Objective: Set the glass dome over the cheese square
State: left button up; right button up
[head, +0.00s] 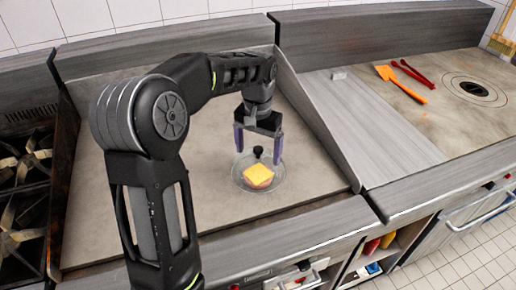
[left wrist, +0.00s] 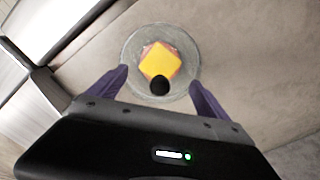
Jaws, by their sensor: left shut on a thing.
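The clear glass dome (head: 240,176) has a black knob (head: 258,152) on top. It also shows in the left wrist view (left wrist: 133,50) as a pale round shape. The yellow cheese square (head: 258,174) lies on a pinkish patty, seen through the glass and inside the dome's outline; it also shows in the left wrist view (left wrist: 160,61). My left gripper (head: 258,154) points down, its purple fingers spread wide and shut on the dome's two sides. Whether the dome's rim touches the griddle, I cannot tell. My right gripper is not in view.
The flat grey griddle (head: 120,205) around the dome is clear, with raised walls behind and at the right. An orange spatula (head: 403,84) and red tongs (head: 413,74) lie on the right counter. Stove burners (head: 22,165) stand at the left.

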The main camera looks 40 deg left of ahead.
pick_arm(q)
jog(key=shift+f+b, duration=0.4)
jog(key=shift+f, duration=0.2)
jog(key=o, duration=1.8)
jog(key=shift+o, duration=0.2)
jog(key=shift+r, duration=0.1)
